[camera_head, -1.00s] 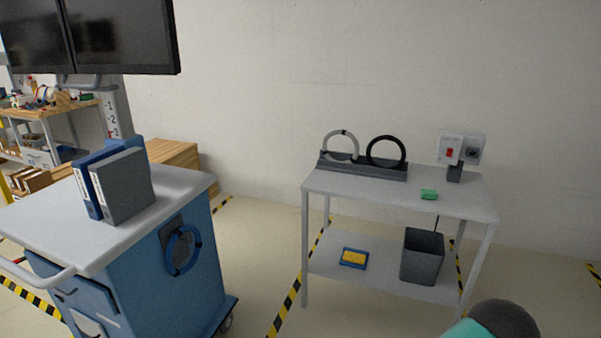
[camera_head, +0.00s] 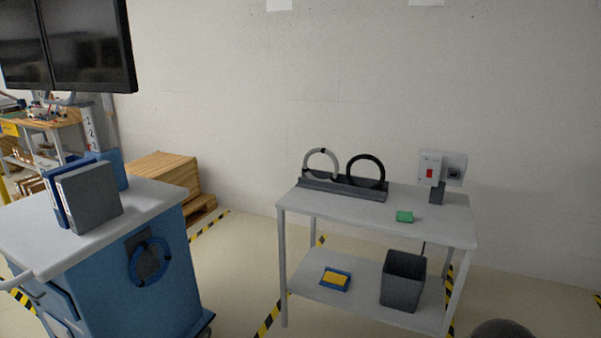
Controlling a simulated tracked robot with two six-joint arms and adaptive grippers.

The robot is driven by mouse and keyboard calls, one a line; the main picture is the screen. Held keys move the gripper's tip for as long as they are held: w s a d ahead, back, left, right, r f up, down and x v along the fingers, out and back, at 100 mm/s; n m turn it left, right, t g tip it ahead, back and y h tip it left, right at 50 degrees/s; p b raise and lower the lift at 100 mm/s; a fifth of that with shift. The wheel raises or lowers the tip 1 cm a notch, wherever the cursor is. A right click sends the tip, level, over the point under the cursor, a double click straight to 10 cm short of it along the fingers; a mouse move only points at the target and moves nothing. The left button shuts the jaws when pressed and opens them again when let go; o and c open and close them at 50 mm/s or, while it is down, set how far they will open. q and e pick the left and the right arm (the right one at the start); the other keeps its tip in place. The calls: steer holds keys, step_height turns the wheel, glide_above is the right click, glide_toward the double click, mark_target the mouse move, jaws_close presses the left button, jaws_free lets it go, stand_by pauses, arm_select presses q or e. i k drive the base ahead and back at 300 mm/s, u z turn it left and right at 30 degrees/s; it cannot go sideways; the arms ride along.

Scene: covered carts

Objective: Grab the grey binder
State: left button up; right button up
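The grey binder (camera_head: 92,198) stands upright on the white top of the blue cart (camera_head: 118,192) at the left. A blue binder (camera_head: 57,190) stands against its left side. Another blue item (camera_head: 114,169) shows behind the grey binder, partly hidden by it. Neither of my grippers is in view. A dark rounded shape at the bottom right edge looks like part of my own arm.
A grey table (camera_head: 430,224) against the wall holds cable rings (camera_head: 366,171), a green block (camera_head: 404,216) and a switch box (camera_head: 430,168). A bin (camera_head: 403,281) is on its lower shelf. Wooden pallets (camera_head: 163,177) stand behind the cart. Open floor separates cart and table.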

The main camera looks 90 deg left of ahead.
mark_target(89, 194)
steer(key=z, duration=0.4)
steer(key=i, duration=0.2)
steer(key=u, duration=3.1)
steer(key=i, duration=0.25)
steer(key=u, duration=1.75)
steer(key=k, duration=0.6)
steer(key=u, duration=0.4)
steer(key=i, duration=1.65)
steer(key=z, duration=0.4)
